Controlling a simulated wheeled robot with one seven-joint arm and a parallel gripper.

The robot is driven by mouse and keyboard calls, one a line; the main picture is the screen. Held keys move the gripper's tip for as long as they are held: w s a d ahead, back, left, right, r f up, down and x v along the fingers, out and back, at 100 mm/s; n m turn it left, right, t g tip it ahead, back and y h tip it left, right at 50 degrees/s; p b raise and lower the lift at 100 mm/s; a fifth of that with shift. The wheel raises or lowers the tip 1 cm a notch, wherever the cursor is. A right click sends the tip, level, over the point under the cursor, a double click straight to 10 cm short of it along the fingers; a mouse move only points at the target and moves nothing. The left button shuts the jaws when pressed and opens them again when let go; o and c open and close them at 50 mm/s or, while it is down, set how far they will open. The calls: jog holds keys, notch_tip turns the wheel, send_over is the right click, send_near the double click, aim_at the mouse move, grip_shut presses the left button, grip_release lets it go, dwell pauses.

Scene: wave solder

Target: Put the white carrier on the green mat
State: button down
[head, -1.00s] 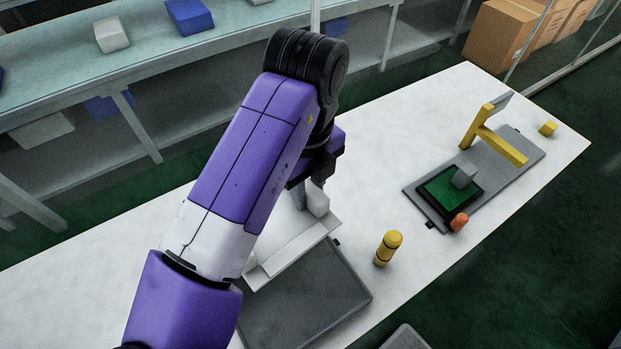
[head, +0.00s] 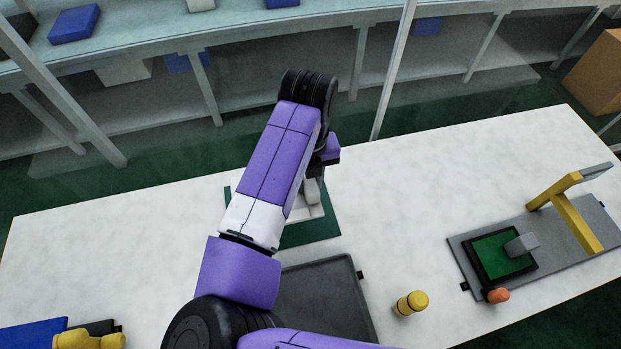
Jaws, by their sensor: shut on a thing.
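The white carrier (head: 309,211) is a flat light plate with a raised pale grey block at its far right. My gripper (head: 318,172) is shut on the carrier, with its fingertips mostly hidden by my arm. The green mat (head: 312,235) lies on the white table behind the dark grey tray. The carrier is over the mat in this view, with green showing at its right and front. I cannot tell whether it touches the mat. My arm hides the left part of both.
The dark grey tray (head: 325,300) lies in front of the mat. A yellow bottle-like object (head: 410,303) stands right of it. A grey fixture plate (head: 530,232) with a yellow clamp frame (head: 565,212) is further right. Yellow items (head: 88,340) lie front left.

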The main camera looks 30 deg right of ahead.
jog(key=shift+f+b, duration=2.45)
jog(key=shift+f, duration=0.55)
jog(key=shift+f+b, duration=0.35)
jog(key=shift+f, duration=0.1)
jog(key=c, duration=1)
grip_release()
jog(key=shift+c, duration=0.2)
jog(key=shift+r, duration=3.85)
